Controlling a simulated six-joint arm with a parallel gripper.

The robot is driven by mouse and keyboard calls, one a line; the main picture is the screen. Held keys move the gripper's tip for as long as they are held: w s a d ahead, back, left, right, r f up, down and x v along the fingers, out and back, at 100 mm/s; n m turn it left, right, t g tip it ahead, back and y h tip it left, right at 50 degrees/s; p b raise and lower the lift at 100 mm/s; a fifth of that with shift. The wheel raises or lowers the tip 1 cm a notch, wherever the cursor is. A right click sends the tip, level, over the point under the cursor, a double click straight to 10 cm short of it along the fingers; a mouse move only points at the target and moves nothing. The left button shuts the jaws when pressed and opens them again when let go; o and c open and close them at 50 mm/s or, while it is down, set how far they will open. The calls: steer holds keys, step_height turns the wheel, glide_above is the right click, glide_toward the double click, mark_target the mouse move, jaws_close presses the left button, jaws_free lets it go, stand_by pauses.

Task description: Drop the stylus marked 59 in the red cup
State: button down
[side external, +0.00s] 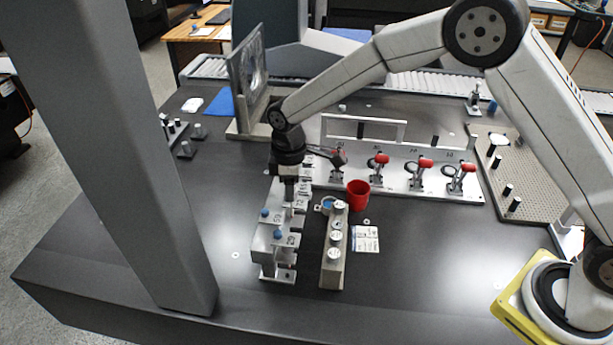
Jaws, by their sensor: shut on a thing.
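The red cup (358,196) stands upright on the dark table, right of my gripper. My gripper (290,196) points straight down over a silver rack (266,248) and is shut on a thin pale piece, apparently a stylus (289,210). Its lower end is at the rack, and I cannot tell whether it is still seated there. Blue-topped pieces (277,234) stand on the rack nearer the camera.
A block with round white-topped pieces (335,254) stands right of the rack, beside a white card (366,239). Behind the cup is a plate with red-handled clamps (425,164). A framed upright panel (247,72) stands behind left.

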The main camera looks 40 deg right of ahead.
steer(key=r, duration=0.2)
steer(key=d+r, duration=0.1)
steer(key=r, duration=0.1)
steer(key=shift+w+r, duration=0.1)
steer(key=shift+w, duration=0.1)
steer(key=w+d+m, duration=0.3)
steer(key=w+d, duration=0.1)
steer(key=d, duration=1)
steer(key=m, duration=0.3)
glide_above(357, 196)
steer(key=w+d, duration=0.2)
steer(key=d, duration=0.1)
step_height(357, 196, down, 10)
steer(key=shift+w+a, duration=0.2)
steer(key=shift+f, duration=0.4)
step_height(357, 196, down, 9)
steer(key=shift+r, duration=0.2)
